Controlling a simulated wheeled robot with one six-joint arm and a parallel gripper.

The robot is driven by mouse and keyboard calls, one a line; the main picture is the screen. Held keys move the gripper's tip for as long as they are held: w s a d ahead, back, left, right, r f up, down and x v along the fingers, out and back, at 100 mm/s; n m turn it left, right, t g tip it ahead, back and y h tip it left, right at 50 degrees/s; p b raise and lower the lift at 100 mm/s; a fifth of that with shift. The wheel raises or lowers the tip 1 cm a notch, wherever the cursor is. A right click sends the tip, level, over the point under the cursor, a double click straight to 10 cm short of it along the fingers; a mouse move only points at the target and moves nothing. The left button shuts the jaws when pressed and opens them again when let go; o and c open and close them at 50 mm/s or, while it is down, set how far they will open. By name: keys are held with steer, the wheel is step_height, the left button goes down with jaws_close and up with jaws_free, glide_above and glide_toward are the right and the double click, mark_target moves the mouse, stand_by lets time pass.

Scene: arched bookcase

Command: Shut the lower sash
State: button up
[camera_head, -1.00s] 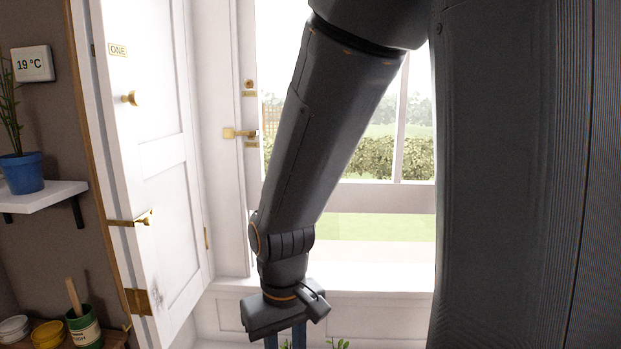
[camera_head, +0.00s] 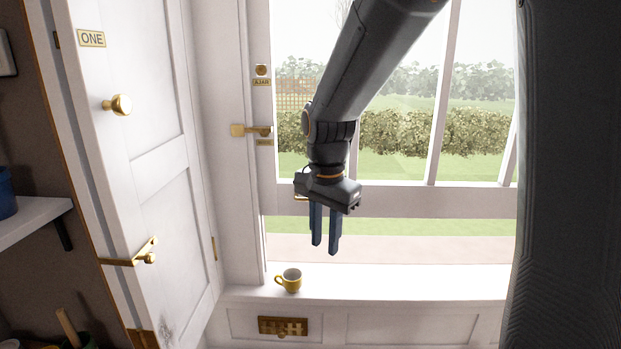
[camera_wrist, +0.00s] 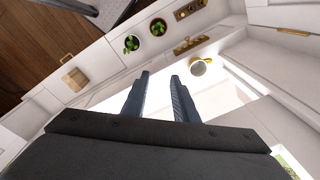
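The lower sash (camera_head: 420,201) stands raised, with an open gap under its white bottom rail showing grass and paving. A bit of brass fitting on the rail shows just left of my gripper, mostly hidden behind it. My gripper (camera_head: 325,248) points down in front of the rail and gap, its two blue fingers apart and nothing between them; whether it touches the rail cannot be told. The fingers also show in the wrist view (camera_wrist: 158,78).
A brass latch (camera_head: 252,130) and an "AJAR" plate (camera_head: 261,83) are on the left window frame. A white door marked "ONE" (camera_head: 150,200) stands at left. A brass grille (camera_head: 282,326) is below the sill. Two potted plants (camera_wrist: 132,44) (camera_wrist: 158,27) show in the wrist view.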

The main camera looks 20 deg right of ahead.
steer(key=w+r+m+t+p, duration=0.1)
steer(key=w+r+m+p, duration=0.3)
steer(key=w+r+m, duration=0.8)
steer(key=shift+n, duration=0.8)
steer(key=shift+s+a+f+p, duration=0.15)
steer(key=shift+f+p, duration=0.4)
steer(key=shift+f, duration=0.85)
steer(key=shift+s+a+f+p, duration=0.15)
steer(key=shift+f+p, duration=0.35)
steer(key=shift+f, duration=0.85)
steer(key=shift+d, duration=0.1)
jaws_close()
